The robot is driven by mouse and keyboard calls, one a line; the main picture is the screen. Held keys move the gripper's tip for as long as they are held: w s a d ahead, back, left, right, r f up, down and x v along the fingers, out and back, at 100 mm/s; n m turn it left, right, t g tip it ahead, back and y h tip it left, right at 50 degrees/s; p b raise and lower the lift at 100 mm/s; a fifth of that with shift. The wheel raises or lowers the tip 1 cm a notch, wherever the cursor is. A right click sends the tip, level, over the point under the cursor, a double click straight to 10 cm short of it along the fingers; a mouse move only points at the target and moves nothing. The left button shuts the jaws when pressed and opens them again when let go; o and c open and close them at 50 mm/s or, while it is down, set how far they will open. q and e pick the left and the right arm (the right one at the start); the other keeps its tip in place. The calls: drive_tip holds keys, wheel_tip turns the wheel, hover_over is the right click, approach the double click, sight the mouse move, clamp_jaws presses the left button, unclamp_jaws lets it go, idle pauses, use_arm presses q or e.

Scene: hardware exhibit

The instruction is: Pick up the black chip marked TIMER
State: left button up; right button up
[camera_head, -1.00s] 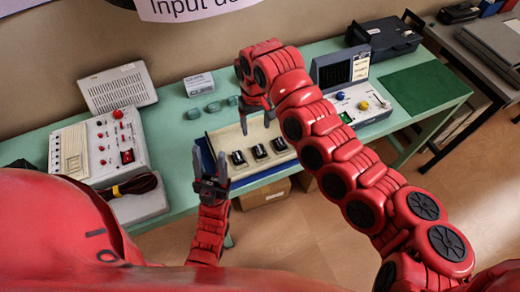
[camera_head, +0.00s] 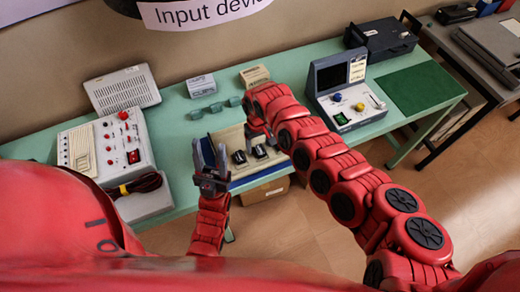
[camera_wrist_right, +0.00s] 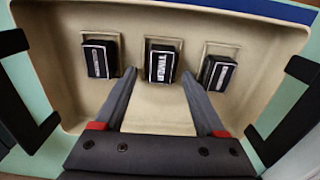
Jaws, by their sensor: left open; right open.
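The black chip marked TIMER (camera_wrist_right: 160,64) sits in the middle slot of a beige tray (camera_wrist_right: 150,119) in the right wrist view. A black chip (camera_wrist_right: 100,58) stands on its left and another (camera_wrist_right: 217,74) on its right; their labels are too small to read. My right gripper (camera_wrist_right: 159,76) is open, its fingers pointing at the TIMER chip, one towards each side; contact cannot be told. In the head view my right gripper (camera_head: 262,134) is over the tray, and two chips show, the third hidden by my arm. My left gripper (camera_head: 210,152) is open and empty, left of the tray.
A control box (camera_head: 105,150) with red knobs and a coiled cable stands at the left. A blue-grey device with a screen (camera_head: 342,90) stands right of the tray. Small green pieces (camera_head: 214,107) and boxes (camera_head: 201,85) lie behind it. A green mat (camera_head: 422,88) is bare.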

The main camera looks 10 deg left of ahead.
clamp_jaws()
drive_tip(key=shift+r, duration=0.1)
idle(0.4)
